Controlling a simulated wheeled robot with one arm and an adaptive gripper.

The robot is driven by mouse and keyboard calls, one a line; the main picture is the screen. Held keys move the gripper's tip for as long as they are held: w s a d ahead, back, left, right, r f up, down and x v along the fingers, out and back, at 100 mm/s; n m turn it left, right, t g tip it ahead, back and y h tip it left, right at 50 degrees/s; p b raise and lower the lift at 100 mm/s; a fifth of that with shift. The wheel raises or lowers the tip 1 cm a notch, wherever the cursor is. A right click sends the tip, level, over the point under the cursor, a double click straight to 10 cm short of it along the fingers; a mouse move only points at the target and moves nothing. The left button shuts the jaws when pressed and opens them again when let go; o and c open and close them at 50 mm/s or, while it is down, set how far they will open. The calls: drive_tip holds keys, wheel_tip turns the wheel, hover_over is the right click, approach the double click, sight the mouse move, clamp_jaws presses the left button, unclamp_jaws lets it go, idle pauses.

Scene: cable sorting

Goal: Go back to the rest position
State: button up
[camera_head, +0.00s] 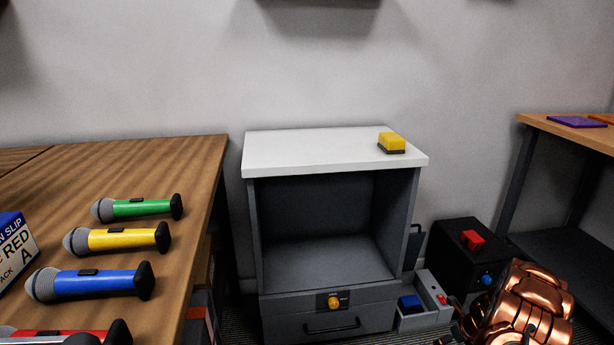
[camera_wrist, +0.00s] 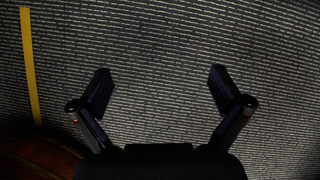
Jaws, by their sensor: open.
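My gripper (camera_wrist: 160,85) is open in the wrist view. Its two dark fingers are spread apart with nothing between them, above a dark patterned carpet (camera_wrist: 160,40). In the head view my copper-coloured arm is at the bottom right, and only a small dark part of the gripper end shows beside it at the lower edge. The rest position itself is not marked in either view.
A wooden table (camera_head: 195,170) on the left holds green (camera_head: 138,208), yellow (camera_head: 115,239), blue (camera_head: 90,282) and red microphones. A grey cabinet (camera_head: 380,300) with a white top stands centre. Black (camera_head: 450,245) and grey (camera_head: 430,315) boxes stand near my arm. Another table (camera_head: 575,130) is right.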

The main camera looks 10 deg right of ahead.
drive_tip(key=w+a+r+n+y+p, duration=0.15)
drive_tip(key=a+r+n+p, duration=0.25)
drive_tip(key=a+r, duration=0.6)
drive_tip(key=w+a+r+n+y+p, duration=0.15)
drive_tip(key=a+r+n+p, duration=0.35)
drive_tip(key=r, duration=0.8)
drive_tip(key=s+a+r+n+g+p, duration=0.1)
drive_tip(key=s+a+r+n+p, duration=0.25)
drive_tip(key=a+r, duration=0.6)
drive_tip(key=s+a+r+n+g+p, duration=0.25)
drive_tip(key=a+r+n+p, duration=0.35)
drive_tip(key=r, duration=0.7)
drive_tip(key=s+a+r+n+g+p, duration=0.1)
drive_tip(key=s+a+r+n+p, duration=0.35)
drive_tip(key=s+r, duration=0.35)
drive_tip(key=s+a+r+n+g+p, duration=0.1)
drive_tip(key=s+a+r+n+p, duration=0.2)
drive_tip(key=s+a+r, duration=0.35)
drive_tip(key=s+d+r+n+h+p, duration=0.1)
drive_tip(key=s+r+n+p, duration=0.2)
drive_tip(key=s+r, duration=0.4)
drive_tip(key=s+d+r+n+g+h+p, duration=0.1)
drive_tip(key=s+r+n+p, duration=0.3)
drive_tip(key=s, duration=0.8)
wheel_tip(320, 180, up, 3)
drive_tip(key=shift+r+n+h+p, duration=0.15)
drive_tip(key=shift+n+h+p, duration=0.15)
drive_tip(key=shift+h+p, duration=0.65)
drive_tip(key=shift+s, duration=0.35)
drive_tip(key=shift+c, duration=0.3)
